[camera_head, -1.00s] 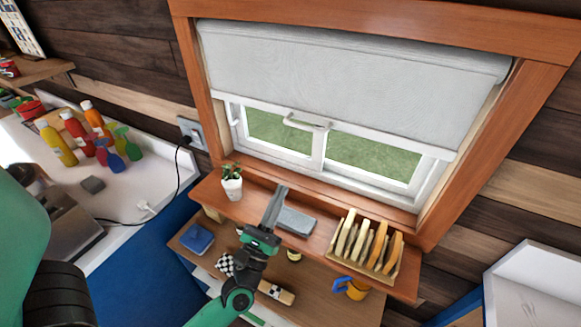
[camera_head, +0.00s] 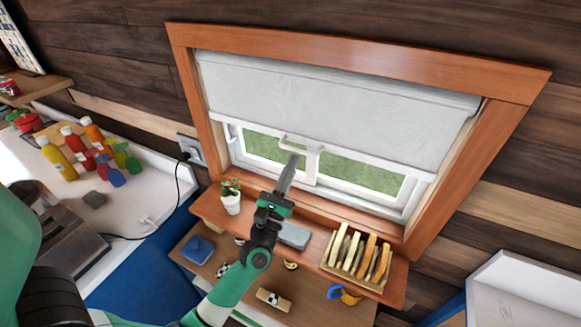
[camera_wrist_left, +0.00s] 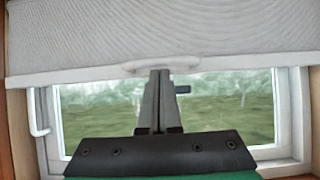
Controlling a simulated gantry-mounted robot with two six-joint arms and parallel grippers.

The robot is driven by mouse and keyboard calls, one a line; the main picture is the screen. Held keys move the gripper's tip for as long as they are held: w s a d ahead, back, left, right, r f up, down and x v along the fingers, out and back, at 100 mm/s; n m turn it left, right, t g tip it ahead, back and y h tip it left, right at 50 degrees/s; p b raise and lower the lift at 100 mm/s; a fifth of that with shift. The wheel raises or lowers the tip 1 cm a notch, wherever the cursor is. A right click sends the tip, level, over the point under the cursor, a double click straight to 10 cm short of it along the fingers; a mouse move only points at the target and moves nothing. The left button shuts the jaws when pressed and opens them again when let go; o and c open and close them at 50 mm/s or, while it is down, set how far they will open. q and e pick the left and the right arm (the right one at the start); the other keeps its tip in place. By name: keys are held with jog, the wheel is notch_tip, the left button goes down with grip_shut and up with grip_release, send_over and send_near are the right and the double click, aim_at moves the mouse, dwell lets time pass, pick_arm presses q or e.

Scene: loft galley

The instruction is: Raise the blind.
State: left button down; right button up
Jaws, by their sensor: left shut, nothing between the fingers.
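The pale grey blind (camera_head: 330,105) hangs partway down the wood-framed window and covers its upper part. Its white bottom bar has a looped handle (camera_head: 291,142) near the middle, which also shows in the left wrist view (camera_wrist_left: 135,67). My left gripper (camera_head: 294,157) is shut and empty, its fingers pointing up just below the handle. In the left wrist view the fingertips (camera_wrist_left: 160,71) overlap the handle's lower edge; I cannot tell whether they touch it. My right gripper is not in view.
The sill shelf holds a potted plant (camera_head: 231,196), a grey block (camera_head: 294,235) and a rack of slices (camera_head: 357,258). Bottles (camera_head: 60,158) stand on the left counter.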

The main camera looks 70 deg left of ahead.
pick_arm(q)
notch_tip(320, 180, up, 14)
jog(key=p, duration=1.1)
jog(key=shift+f, duration=0.3)
jog(key=w+a+f+b+v, duration=0.1)
jog(key=f+b+v, duration=0.1)
jog(key=b+v, duration=0.5)
jog(key=v, duration=0.6)
jog(key=shift+b, duration=0.4)
jog(key=shift+w, duration=0.1)
